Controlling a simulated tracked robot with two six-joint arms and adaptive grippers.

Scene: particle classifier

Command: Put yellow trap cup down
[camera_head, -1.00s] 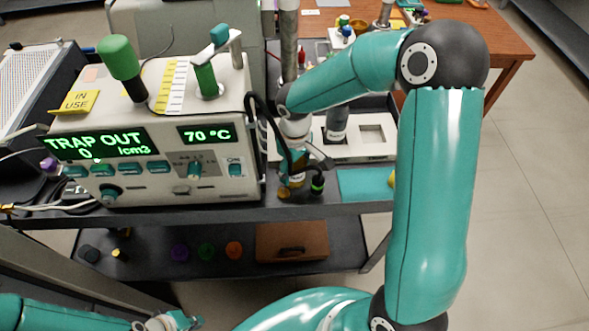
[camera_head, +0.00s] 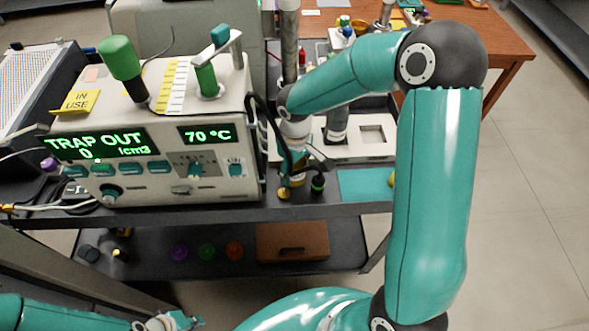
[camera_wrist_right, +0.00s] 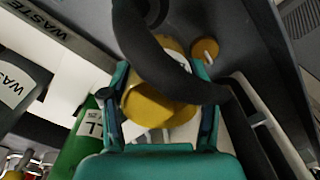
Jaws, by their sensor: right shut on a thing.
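The yellow trap cup (camera_wrist_right: 150,105) sits between the two teal fingers of my right gripper (camera_wrist_right: 160,125), which is shut on it. A dark curved hose crosses in front of the cup and hides part of it. In the head view my right gripper (camera_head: 292,172) is low over the cart's top shelf, beside the instrument's right side, and its fingers are partly hidden. A small yellow round thing (camera_head: 284,193) shows just below it. My left gripper (camera_head: 172,322) is at the bottom edge, far from the cup; its finger opening is unclear.
A black green-topped vial (camera_head: 318,184) stands just right of my right gripper. The instrument (camera_head: 215,165) reads TRAP OUT. A teal mat (camera_head: 365,184) lies farther right.

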